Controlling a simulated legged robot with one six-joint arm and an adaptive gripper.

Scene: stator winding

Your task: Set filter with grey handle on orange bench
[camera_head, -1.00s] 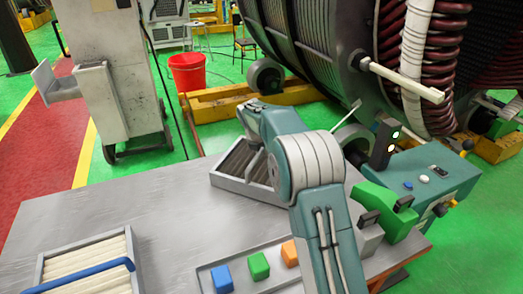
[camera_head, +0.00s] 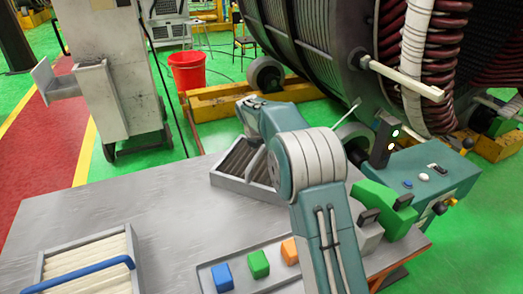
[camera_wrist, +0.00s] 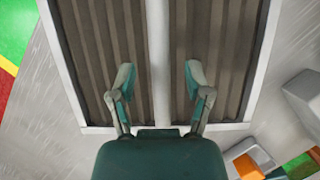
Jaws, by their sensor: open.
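The filter with the grey handle (camera_wrist: 92,60) has dark pleats in a pale frame and lies on the grey tabletop. Its grey handle (camera_wrist: 159,50) runs down the middle in the wrist view. My gripper (camera_wrist: 160,76) is open, with one finger on each side of the handle and gaps to both. Whether the fingers reach below the handle I cannot tell.
A second filter with a blue handle (camera_head: 85,272) and pale pleats lies at the front left. A tray (camera_head: 205,275) holds blue, green and orange blocks near my arm. A large machine (camera_head: 340,55) stands behind. The tabletop's middle left (camera_head: 130,205) is clear.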

